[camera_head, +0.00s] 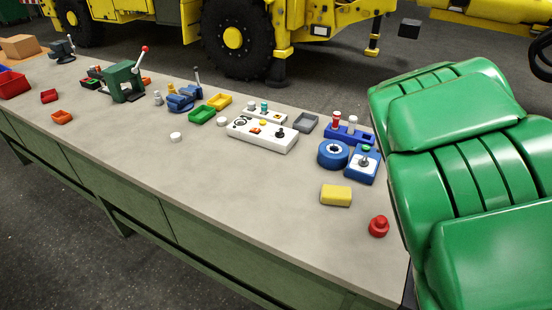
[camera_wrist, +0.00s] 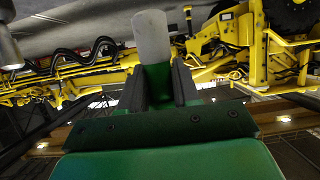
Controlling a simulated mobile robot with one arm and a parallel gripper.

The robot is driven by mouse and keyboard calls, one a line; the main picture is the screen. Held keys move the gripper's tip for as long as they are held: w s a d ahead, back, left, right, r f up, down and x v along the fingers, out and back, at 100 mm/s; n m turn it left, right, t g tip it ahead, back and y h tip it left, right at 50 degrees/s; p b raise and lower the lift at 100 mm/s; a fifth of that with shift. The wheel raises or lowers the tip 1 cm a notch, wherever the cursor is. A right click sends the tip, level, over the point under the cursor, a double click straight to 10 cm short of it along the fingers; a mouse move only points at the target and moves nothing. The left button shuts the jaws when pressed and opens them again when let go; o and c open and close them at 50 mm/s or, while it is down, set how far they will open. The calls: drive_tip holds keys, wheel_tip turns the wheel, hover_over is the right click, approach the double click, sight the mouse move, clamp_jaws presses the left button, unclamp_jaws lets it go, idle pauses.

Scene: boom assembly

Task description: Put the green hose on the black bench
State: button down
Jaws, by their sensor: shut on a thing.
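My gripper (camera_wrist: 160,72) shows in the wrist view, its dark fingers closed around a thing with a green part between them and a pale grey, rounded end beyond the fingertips. I take it to be the green hose (camera_wrist: 158,83); most of its length is hidden. In the head view my green arm fills the right side, and the gripper and the hose do not show. I cannot make out a black bench in either view.
A long green workbench with a grey top (camera_head: 150,165) runs across the head view. It holds a white control box (camera_head: 262,135), a blue tape roll (camera_head: 333,154), a yellow block (camera_head: 336,195), a red button (camera_head: 379,226) and a green press (camera_head: 123,82). Yellow machinery (camera_head: 235,38) stands behind.

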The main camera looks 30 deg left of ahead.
drive_tip(key=s+a+f+n+g+y, duration=0.1)
drive_tip(key=s+a+f+n+y, duration=0.1)
drive_tip(key=a, duration=1)
drive_tip(key=s+a+f+n+g+y, duration=0.1)
drive_tip(key=s+a+f+n+y, duration=0.2)
drive_tip(key=a, duration=0.9)
drive_tip(key=s+a+f+n+g+y, duration=0.2)
drive_tip(key=s+a+n+y, duration=0.2)
drive_tip(key=s+a, duration=0.4)
drive_tip(key=a, duration=0.4)
drive_tip(key=shift+a+f+y, duration=0.2)
drive_tip(key=shift+y, duration=0.2)
drive_tip(key=w+a+f, duration=0.8)
drive_tip(key=w+f, duration=0.1)
drive_tip(key=w, duration=0.1)
drive_tip(key=shift+a, duration=0.2)
drive_tip(key=shift+w+a+f, duration=0.2)
drive_tip(key=shift+w+f, duration=0.2)
drive_tip(key=shift+f, duration=1.4)
